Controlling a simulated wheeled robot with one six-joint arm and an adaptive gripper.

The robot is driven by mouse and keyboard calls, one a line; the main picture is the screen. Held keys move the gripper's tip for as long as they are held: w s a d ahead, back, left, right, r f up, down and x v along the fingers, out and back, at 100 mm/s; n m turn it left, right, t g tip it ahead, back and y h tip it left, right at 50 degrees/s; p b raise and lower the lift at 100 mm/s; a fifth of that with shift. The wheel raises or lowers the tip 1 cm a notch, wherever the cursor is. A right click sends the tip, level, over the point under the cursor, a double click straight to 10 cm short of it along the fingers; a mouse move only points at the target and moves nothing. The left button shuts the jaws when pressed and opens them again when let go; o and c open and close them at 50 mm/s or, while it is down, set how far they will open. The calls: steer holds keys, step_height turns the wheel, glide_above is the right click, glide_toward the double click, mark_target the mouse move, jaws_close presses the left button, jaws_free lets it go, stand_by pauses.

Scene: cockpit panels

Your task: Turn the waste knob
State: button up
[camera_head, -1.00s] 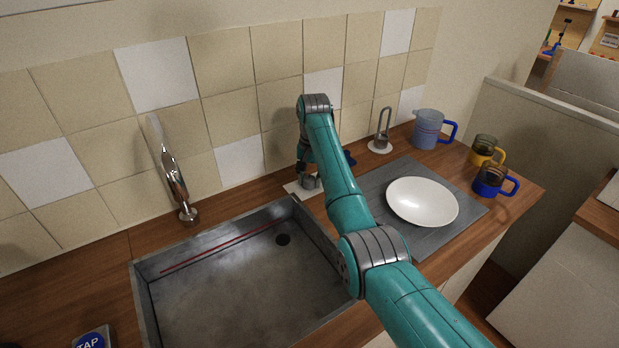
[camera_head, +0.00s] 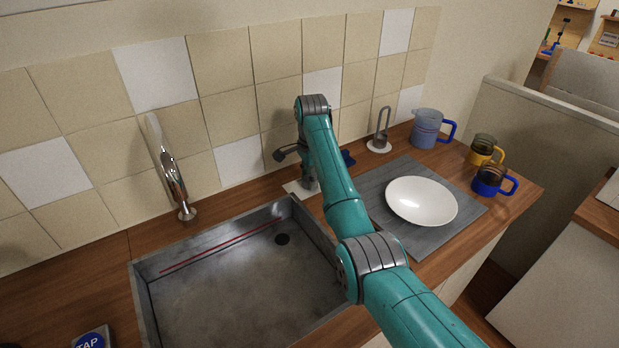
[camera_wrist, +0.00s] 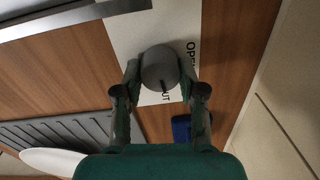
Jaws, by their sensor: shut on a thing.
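The waste knob (camera_wrist: 160,66) is a round grey knob in the middle of the wrist view. It stands over a white label plate (camera_wrist: 128,32) with black lettering; "OPE" and "UT" are readable and the knob covers the rest. My gripper (camera_wrist: 160,78) is shut on the knob, with one dark green finger on each side. In the head view the white plate (camera_head: 293,188) lies on the counter behind the sink's back right corner. My arm hides most of the knob and my gripper there.
A steel sink (camera_head: 150,300) with a drain (camera_head: 282,239) is at front left, with a chrome tap (camera_head: 174,185) behind it. A grey mat (camera_head: 425,240) with a white plate (camera_head: 421,201), a jug (camera_head: 425,128) and two mugs are right of my arm. The tiled wall is close behind.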

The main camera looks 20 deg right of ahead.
steer(key=shift+m, duration=0.6)
steer(key=o, duration=1.1)
steer(key=shift+o, duration=0.2)
steer(key=shift+s+r, duration=0.15)
steer(key=shift+r, duration=3.6)
